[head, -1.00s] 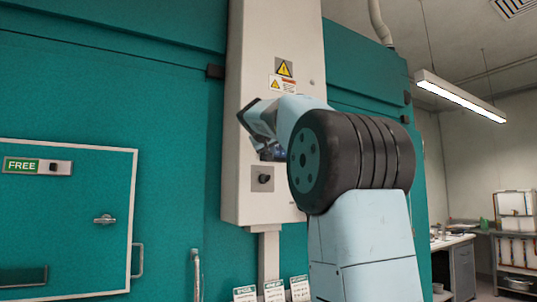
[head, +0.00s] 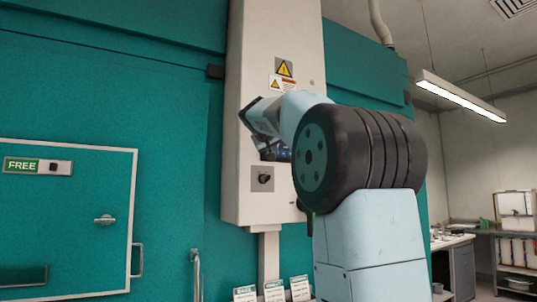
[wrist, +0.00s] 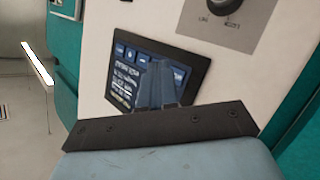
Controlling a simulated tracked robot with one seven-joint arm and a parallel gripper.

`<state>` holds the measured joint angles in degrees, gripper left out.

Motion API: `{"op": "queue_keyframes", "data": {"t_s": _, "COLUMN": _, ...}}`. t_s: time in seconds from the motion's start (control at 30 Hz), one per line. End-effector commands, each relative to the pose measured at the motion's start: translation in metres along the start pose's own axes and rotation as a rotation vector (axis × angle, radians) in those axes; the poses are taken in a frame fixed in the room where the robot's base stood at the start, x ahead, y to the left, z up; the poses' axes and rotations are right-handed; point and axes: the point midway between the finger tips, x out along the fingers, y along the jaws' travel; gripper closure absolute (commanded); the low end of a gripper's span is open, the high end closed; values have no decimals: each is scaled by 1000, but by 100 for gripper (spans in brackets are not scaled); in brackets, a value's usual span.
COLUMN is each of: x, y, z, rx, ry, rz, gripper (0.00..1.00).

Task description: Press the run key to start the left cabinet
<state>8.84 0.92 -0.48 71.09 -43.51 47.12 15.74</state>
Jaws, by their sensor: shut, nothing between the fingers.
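The control column (head: 245,110) is a tall pale box on the teal cabinet front. In the wrist view its dark touch panel (wrist: 130,75) shows a row of blue keys along one edge and lines of white text. The key labels are too small to read, so I cannot tell which is the run key. My gripper (wrist: 158,72) is shut and empty, its fingers in front of the panel and covering part of the key row. I cannot tell whether the fingertips touch it.
A black rotary knob (head: 264,179) sits low on the column and also shows in the wrist view (wrist: 224,5). Warning labels (head: 284,68) are above. A teal door (head: 70,235) with a green FREE sign (head: 22,165) is at the left. A bench (head: 455,265) stands right.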

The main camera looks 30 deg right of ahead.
Motion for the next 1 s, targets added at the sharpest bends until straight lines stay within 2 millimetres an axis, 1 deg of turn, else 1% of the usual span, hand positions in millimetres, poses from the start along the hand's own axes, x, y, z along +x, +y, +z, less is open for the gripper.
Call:
{"op": "queue_keyframes", "data": {"t_s": 0.23, "x": -2, "y": 1, "z": 1, "rx": 0, "ry": 0, "rz": 0, "gripper": 100}}
{"op": "queue_keyframes", "data": {"t_s": 0.8, "x": -32, "y": 24, "z": 23, "rx": 1, "ry": 0, "rz": 1, "gripper": 100}}
{"op": "queue_keyframes", "data": {"t_s": 1.0, "x": -35, "y": 26, "z": 26, "rx": 1, "ry": -1, "rz": 0, "gripper": 100}}
